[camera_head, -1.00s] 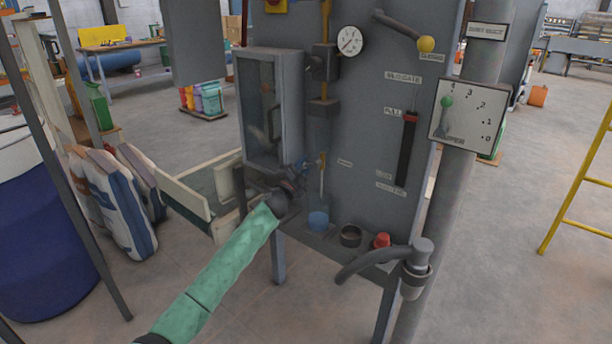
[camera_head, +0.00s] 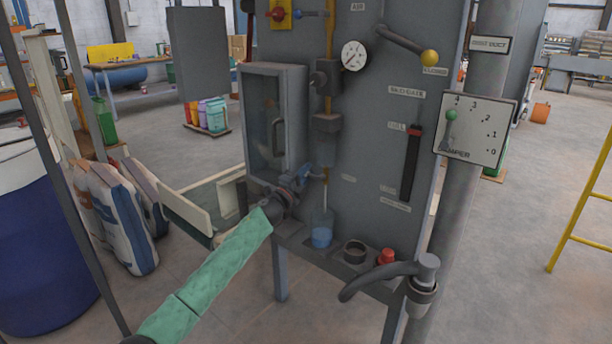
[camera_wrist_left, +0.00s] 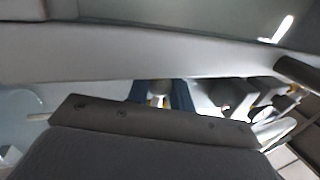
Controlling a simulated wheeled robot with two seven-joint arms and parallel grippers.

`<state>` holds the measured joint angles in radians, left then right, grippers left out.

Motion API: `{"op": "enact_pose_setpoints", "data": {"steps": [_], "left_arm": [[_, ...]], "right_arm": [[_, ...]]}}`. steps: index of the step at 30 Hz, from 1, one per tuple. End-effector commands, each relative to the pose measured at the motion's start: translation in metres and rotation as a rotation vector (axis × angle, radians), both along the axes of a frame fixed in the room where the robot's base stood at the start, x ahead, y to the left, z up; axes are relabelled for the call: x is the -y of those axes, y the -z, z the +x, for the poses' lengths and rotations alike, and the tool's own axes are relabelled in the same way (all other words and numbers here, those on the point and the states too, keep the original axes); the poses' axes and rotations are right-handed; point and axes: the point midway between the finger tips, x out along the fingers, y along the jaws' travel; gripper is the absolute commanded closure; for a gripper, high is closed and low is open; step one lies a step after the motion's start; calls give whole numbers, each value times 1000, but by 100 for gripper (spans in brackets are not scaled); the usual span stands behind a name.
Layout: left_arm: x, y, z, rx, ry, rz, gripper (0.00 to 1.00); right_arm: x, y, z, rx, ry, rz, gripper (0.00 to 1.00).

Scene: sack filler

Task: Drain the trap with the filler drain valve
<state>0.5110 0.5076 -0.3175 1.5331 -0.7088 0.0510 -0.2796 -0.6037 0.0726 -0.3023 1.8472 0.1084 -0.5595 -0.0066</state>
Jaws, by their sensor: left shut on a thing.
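The filler's grey panel (camera_head: 375,130) stands ahead, with a yellow pipe (camera_head: 329,90) running down it. Low on this line is the small drain valve, mostly hidden by my left gripper (camera_head: 308,176) in the head view. A clear bottle with blue liquid (camera_head: 322,235) stands below the valve on a ledge. My left arm, in a green sleeve, reaches in from the lower left. In the left wrist view the blue fingers (camera_wrist_left: 161,95) are shut around a small pale and yellowish piece, which looks like the valve's handle. My right gripper is not in view.
A grey cabinet with a window (camera_head: 273,120) hangs just above my left wrist. A black cup (camera_head: 355,251) and a red knob (camera_head: 387,256) sit right of the bottle. A dark curved arm (camera_head: 375,278) juts out at the ledge's right. A gauge (camera_head: 354,55) is above.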

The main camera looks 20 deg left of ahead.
Motion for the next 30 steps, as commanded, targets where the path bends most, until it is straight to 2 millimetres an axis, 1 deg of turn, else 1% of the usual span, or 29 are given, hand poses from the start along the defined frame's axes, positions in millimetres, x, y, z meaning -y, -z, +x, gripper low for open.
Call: {"op": "enact_pose_setpoints", "data": {"steps": [7,8,9,11,19,22,26,30], "left_arm": [[0,0,0,0,0,0,100],[0,0,0,0,0,0,74],[0,0,0,0,0,0,66],[0,0,0,0,0,0,56],[0,0,0,0,0,-1,56],[-1,2,-4,-1,0,-1,56],[-5,7,-15,-1,0,-1,56],[-11,14,-34,-1,0,0,56]], "right_arm": [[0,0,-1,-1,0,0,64],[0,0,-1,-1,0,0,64],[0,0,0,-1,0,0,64],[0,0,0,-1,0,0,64],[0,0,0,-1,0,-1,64],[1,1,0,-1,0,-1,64],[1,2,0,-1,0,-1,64],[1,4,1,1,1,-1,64]]}}
